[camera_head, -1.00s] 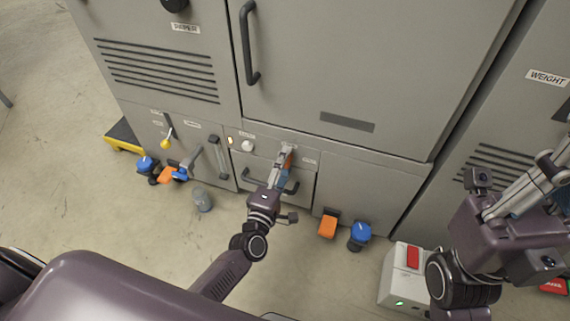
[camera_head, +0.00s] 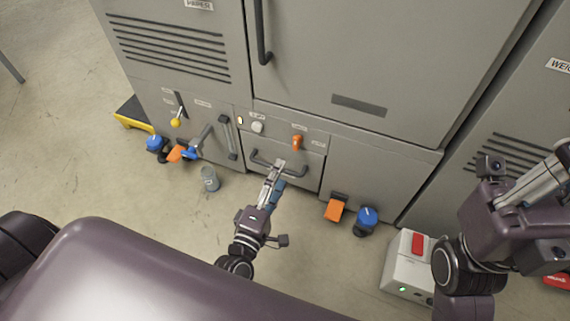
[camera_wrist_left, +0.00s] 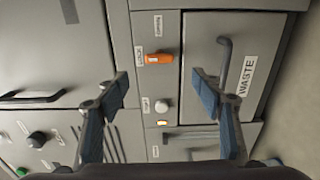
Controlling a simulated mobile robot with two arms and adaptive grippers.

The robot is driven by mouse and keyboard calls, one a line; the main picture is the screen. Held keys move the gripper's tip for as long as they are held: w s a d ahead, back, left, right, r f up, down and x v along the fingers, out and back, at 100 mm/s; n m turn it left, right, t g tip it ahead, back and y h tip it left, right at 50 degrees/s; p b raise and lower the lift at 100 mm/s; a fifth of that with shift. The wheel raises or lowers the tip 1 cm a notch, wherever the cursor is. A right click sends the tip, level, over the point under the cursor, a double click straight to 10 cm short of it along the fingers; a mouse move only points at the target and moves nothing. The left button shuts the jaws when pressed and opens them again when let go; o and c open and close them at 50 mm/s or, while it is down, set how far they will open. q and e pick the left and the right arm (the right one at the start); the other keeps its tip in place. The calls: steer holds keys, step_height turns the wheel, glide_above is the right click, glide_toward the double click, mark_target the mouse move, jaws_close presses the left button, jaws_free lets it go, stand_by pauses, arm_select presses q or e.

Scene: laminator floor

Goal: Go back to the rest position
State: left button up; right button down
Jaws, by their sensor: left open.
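My left gripper (camera_head: 275,177) is in front of the low drawer with the black bar handle (camera_head: 278,163) in the head view. In the left wrist view its two blue-padded fingers (camera_wrist_left: 160,92) stand wide apart with nothing between them. An orange switch (camera_wrist_left: 155,58), a white knob (camera_wrist_left: 161,106) and a drawer labelled WASTE (camera_wrist_left: 232,60) show beyond the fingers, apart from them. The orange switch also shows in the head view (camera_head: 297,142). My right gripper is at the right edge of the head view; its fingers are cut off.
Grey cabinets (camera_head: 340,60) fill the back. Orange and blue pedals (camera_head: 335,209) stand low at their front. A grey can (camera_head: 210,179) stands on the floor, and a white box with a red switch (camera_head: 405,265) is at the lower right. Floor on the left is clear.

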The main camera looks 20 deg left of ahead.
arm_select(q)
steer(key=shift+s, duration=0.35)
steer(key=shift+r, duration=0.1)
